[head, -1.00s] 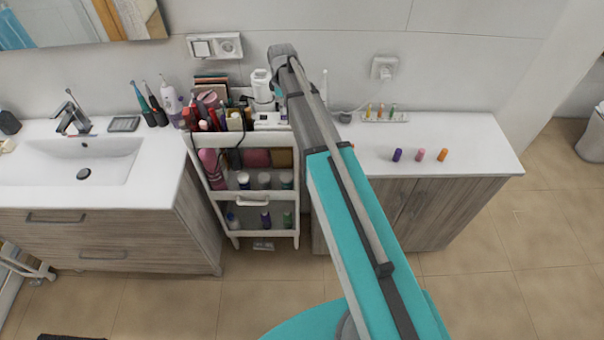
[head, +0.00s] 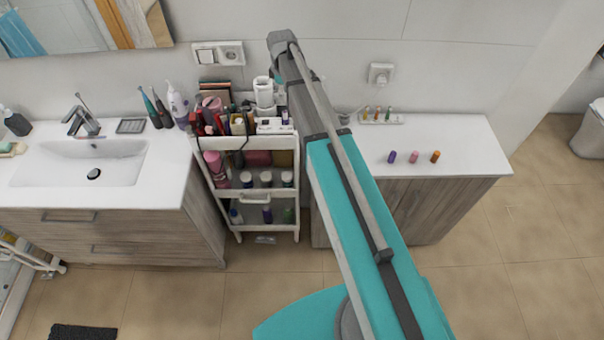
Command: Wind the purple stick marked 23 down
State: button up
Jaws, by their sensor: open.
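A small purple upright piece (head: 392,157) stands on the white counter at the right in the head view. It is the leftmost of a row of three, with a pink piece (head: 414,157) and an orange piece (head: 435,157) beside it. No number can be read at this size, and I cannot tell whether the purple piece is a stick or only a cap. My teal and grey arm rises across the middle, in front of the cart and the counter's left end. My gripper cannot be made out; the arm hides what lies behind it.
A low white rack (head: 395,121) with several small coloured sticks stands at the counter's back, below a wall socket (head: 381,73). A crowded white cart (head: 222,195) stands left of my arm, next to a sink (head: 60,170). The counter's front right is clear.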

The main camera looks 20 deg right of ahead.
jog(key=shift+r+p, duration=2.4)
jog(key=shift+r, duration=0.3)
jog(key=s+f+m+b, duration=0.2)
jog(key=s+m, duration=0.6)
jog(key=s, duration=0.8)
jog(key=s+f+m+b, duration=0.2)
jog(key=s+f+b, duration=0.2)
jog(key=f+b, duration=0.5)
jog(key=s+f+m+b, duration=0.2)
jog(key=s+f+b, duration=0.2)
jog(key=f+b, duration=0.6)
jog(key=shift+s+a+f+b, duration=0.25)
jog(key=shift+a+b, duration=0.05)
jog(key=shift+a, duration=0.05)
jog(key=shift+s, duration=0.8)
